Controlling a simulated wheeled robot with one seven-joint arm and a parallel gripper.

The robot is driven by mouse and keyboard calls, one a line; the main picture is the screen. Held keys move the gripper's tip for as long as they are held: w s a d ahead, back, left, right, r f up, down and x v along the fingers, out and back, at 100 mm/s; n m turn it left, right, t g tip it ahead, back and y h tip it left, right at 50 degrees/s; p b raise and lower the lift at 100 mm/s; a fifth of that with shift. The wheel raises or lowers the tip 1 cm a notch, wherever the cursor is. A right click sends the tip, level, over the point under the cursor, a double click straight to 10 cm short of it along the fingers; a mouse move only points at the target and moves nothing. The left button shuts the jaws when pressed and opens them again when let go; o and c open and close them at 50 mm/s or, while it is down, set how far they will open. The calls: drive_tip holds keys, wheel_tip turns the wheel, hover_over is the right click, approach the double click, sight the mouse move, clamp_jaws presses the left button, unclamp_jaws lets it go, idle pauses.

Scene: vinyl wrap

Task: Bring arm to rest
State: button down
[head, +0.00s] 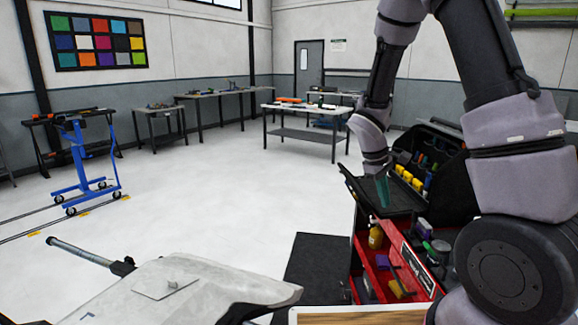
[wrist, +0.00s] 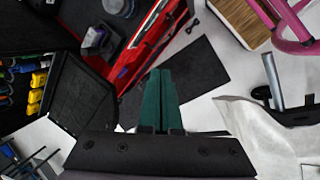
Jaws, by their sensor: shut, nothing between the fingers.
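My gripper (head: 382,190) hangs from my arm on the right of the head view, pointing down over the tool cart. Its green fingers also show in the wrist view (wrist: 160,88), pressed together with nothing between them. My arm is bent, with its forearm reaching down in front of the cart. In the wrist view the fingertips are seen against the red cart edge and a dark floor mat. I cannot tell how far above the cart they are.
The red tool cart (head: 365,250) holds bottles and tools, with a black open case (head: 440,165) behind. A pale covered panel (head: 170,290) is at front left. A blue stand (head: 75,165) and workbenches (head: 310,135) stand farther back. The white floor between is clear.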

drive_tip(key=s+r+m+t+y, duration=0.2)
drive_tip(key=s+r+m, duration=0.2)
drive_tip(key=r, duration=0.5)
drive_tip(key=s+a+r+m+t+y, duration=0.1)
drive_tip(key=s+r+m+t+y, duration=0.1)
drive_tip(key=s+r, duration=0.6)
drive_tip(key=s+a+r+m+t+y, duration=0.1)
drive_tip(key=s+r+m, duration=0.4)
drive_tip(key=r, duration=0.6)
drive_tip(key=shift+s+a+m+t+y, duration=0.2)
drive_tip(key=shift+s+m+t+y, duration=0.15)
drive_tip(key=shift+s+t, duration=0.4)
drive_tip(key=shift+w, duration=0.2)
